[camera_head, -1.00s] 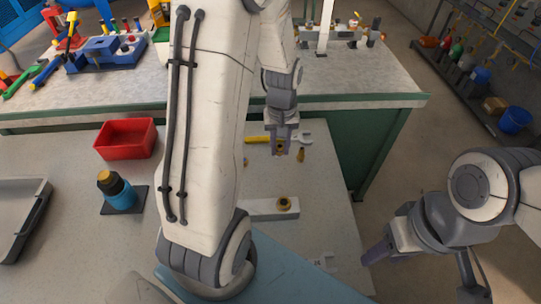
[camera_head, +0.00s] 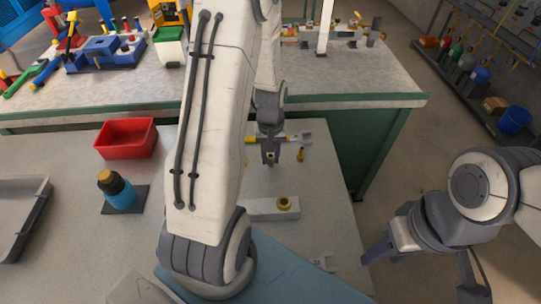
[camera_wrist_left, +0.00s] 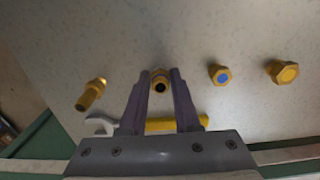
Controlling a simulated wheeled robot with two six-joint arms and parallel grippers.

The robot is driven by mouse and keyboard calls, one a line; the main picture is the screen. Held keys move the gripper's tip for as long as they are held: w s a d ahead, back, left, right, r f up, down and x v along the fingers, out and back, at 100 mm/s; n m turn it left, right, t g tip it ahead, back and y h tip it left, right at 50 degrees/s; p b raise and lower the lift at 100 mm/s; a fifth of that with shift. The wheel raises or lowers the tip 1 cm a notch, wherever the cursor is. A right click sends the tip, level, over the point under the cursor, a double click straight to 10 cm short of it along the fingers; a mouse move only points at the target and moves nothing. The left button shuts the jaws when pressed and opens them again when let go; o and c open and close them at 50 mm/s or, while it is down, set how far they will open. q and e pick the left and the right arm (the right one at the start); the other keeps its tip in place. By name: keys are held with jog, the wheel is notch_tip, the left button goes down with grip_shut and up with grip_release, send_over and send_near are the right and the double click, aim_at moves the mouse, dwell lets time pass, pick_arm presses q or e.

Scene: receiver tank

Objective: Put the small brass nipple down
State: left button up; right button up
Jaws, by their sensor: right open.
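The small brass nipple (camera_head: 270,157) is between the fingertips of my left gripper (camera_head: 270,160), low over the grey table near the yellow-handled wrench. In the left wrist view the nipple (camera_wrist_left: 160,80) shows its dark open bore toward the camera, with a finger of the left gripper (camera_wrist_left: 160,88) close on each side. Whether its lower end touches the table cannot be told. My right gripper (camera_head: 376,252) is open and empty beyond the table's right edge.
A longer brass fitting (camera_wrist_left: 91,94) and two blue-centred brass fittings (camera_wrist_left: 220,74) (camera_wrist_left: 282,71) flank the nipple. A wrench (camera_wrist_left: 160,125) lies nearby. A pale block with a brass ring (camera_head: 284,203), a red bin (camera_head: 125,139) and a blue bottle (camera_head: 117,190) are on the table.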

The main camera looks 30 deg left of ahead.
aim_at(270, 157)
pick_arm(q)
jog(key=o, duration=0.3)
notch_tip(270, 157, up, 12)
jog(key=s+d+r+m, duration=0.2)
jog(key=d+m, duration=0.1)
jog(key=d, duration=0.5)
jog(key=s+d+r+m, duration=0.2)
jog(key=s+d+m, duration=0.15)
jog(key=d, duration=0.35)
jog(key=s+d+r+m+h, duration=0.1)
jog(key=s+d+m, duration=0.7)
jog(key=s, duration=0.4)
jog(key=shift+s+d+r+p, duration=0.3)
jog(key=shift+d+r+p, duration=0.05)
jog(key=shift+d, duration=0.25)
